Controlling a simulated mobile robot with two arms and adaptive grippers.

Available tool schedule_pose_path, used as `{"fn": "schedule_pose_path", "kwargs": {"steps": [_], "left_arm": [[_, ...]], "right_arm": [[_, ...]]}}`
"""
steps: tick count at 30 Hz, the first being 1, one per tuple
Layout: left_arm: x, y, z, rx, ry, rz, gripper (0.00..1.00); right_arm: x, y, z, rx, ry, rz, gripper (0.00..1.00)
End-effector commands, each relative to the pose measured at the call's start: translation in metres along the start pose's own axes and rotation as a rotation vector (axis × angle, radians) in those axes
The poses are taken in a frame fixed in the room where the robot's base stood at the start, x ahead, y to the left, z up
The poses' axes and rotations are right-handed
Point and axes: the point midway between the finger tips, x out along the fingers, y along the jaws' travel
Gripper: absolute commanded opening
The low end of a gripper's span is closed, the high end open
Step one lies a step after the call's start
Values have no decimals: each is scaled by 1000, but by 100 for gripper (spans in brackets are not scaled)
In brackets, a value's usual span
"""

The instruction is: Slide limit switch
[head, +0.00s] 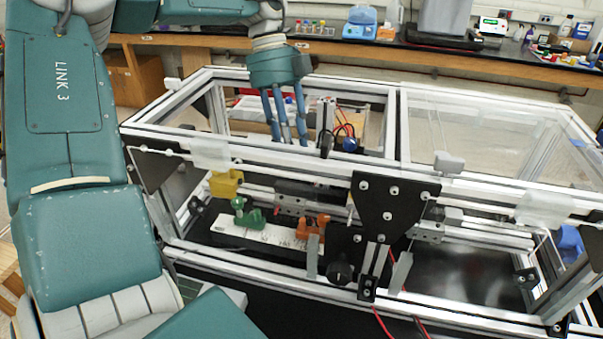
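The extrusion frame (290,166) is a silver box with clear panels. Inside are a yellow block (226,184), a green piece (249,215) and an orange piece (312,227), the last two at a white ruler-like strip (262,236). I cannot tell which part is the limit switch. My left gripper (287,138) points down over the open left bay of the frame. Its blue fingers are apart, and nothing shows between them. It is away from the coloured pieces.
A black bolted plate (386,203) stands at the frame's front middle. A dark small upright part and red wires (348,131) are close right of the fingers. Clear panels cover the right bay. A bench (440,58) with equipment is behind.

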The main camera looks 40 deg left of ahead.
Motion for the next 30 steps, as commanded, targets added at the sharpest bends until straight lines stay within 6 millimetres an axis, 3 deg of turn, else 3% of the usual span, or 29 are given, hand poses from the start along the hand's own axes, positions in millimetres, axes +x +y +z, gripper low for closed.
{"fn": "schedule_pose_path", "kwargs": {"steps": [1, 3, 9, 17, 30], "left_arm": [[24, 0, 10, -1, 0, 0, 31], [41, 0, 17, -1, 0, 0, 31], [68, 0, 28, 0, 0, 0, 31], [89, 1, 28, 0, 2, 4, 31], [164, 1, 28, -1, 1, 3, 31]], "right_arm": [[26, 1, 4, -1, -3, 1, 40], [44, 0, 4, -1, -2, 1, 40], [74, 1, 2, -1, 5, 2, 40], [70, 0, 0, -1, 8, 2, 40], [58, -2, -2, 1, 11, -1, 40]]}}
